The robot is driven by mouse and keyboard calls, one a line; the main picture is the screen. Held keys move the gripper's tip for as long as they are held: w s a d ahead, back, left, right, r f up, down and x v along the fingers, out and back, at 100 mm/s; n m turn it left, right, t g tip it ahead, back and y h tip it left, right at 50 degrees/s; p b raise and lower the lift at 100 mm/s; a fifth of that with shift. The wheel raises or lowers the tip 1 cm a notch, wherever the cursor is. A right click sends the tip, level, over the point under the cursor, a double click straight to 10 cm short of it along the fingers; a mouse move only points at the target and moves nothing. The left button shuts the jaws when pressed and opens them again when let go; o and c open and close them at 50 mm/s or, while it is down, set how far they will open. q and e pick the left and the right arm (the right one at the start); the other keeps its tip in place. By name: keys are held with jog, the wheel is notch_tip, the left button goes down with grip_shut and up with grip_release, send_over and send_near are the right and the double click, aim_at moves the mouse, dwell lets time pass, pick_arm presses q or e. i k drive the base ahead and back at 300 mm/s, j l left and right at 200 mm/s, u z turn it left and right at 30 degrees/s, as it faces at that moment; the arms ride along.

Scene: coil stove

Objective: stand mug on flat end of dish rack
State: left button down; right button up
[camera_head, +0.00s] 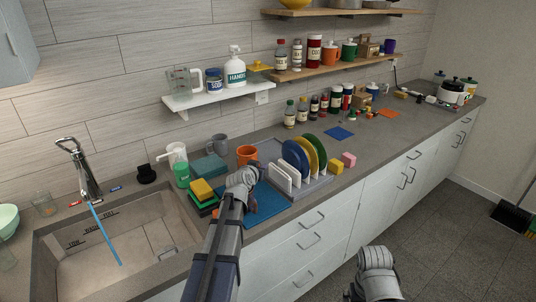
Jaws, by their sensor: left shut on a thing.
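An orange mug (247,154) shows just beyond my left gripper (245,173), over the counter by the left side of the dish rack. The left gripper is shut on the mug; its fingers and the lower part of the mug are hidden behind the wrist. The grey dish rack (318,186) holds white, blue, yellow and green plates upright. A flat grey part of it shows at its back left. A grey mug (219,144) stands farther back. My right gripper (376,257) is low at the bottom right, in front of the cabinets; its fingers cannot be made out.
A blue mat (264,207) lies beside the rack. Sponges (201,189), a green soap bottle (181,173) and the sink (110,240) are on the left. Yellow (336,166) and pink (349,159) blocks sit right of the rack. A white shelf (213,96) hangs above.

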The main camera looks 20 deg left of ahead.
aim_at(260, 153)
jog(key=i+j, duration=0.2)
jog(key=i, duration=0.3)
jog(key=i+j, duration=0.2)
jog(key=i, duration=0.25)
